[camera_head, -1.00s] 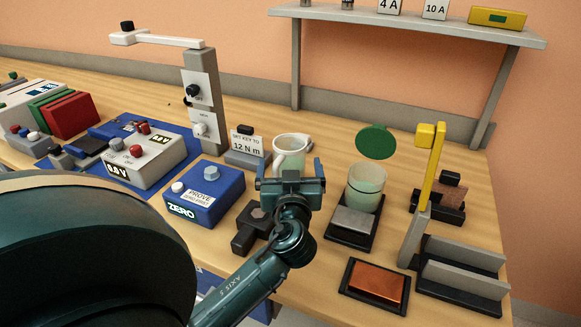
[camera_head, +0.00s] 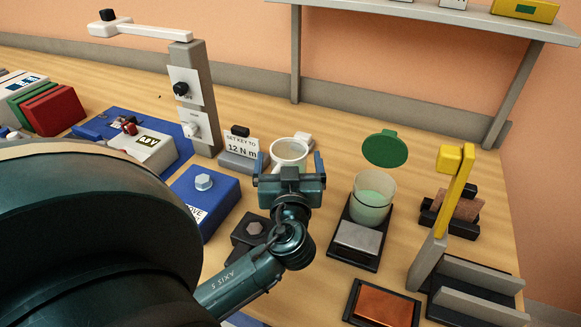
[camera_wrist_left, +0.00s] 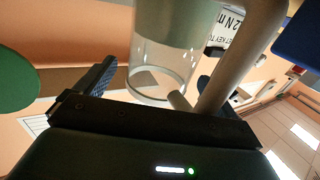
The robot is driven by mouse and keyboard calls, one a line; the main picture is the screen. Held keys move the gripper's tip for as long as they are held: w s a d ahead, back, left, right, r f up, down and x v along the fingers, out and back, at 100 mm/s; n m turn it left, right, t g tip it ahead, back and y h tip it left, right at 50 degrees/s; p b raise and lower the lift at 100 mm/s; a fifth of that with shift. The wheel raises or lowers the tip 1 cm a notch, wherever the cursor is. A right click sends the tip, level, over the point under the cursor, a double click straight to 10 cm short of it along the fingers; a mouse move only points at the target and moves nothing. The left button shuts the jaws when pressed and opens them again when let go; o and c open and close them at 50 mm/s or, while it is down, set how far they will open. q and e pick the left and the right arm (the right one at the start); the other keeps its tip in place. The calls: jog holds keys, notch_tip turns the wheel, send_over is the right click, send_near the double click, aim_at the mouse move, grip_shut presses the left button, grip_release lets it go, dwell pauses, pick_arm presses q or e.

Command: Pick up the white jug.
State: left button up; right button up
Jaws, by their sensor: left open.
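The white jug (camera_head: 290,148) stands upright on the bench in the head view, just beyond my left gripper (camera_head: 290,164), which hides its lower part. In the left wrist view the jug (camera_wrist_left: 168,62) fills the upper middle, with a pale, see-through body and a thick handle (camera_wrist_left: 238,60) on its right. My left gripper is open, with one finger on each side of the jug's near part in the wrist view. I cannot tell whether either finger touches it. My right gripper is not in view.
A glass beaker (camera_head: 372,203) with pale green contents stands right of the jug, with a green disc (camera_head: 385,149) above it. The "12 N m" sign (camera_head: 241,148) stands close left. A blue box (camera_head: 208,204) and a yellow-topped post (camera_head: 452,180) flank the area.

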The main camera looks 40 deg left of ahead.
pick_arm(q)
jog(key=shift+c, duration=0.5)
jog(key=shift+r, duration=0.1)
jog(key=c, duration=1.7)
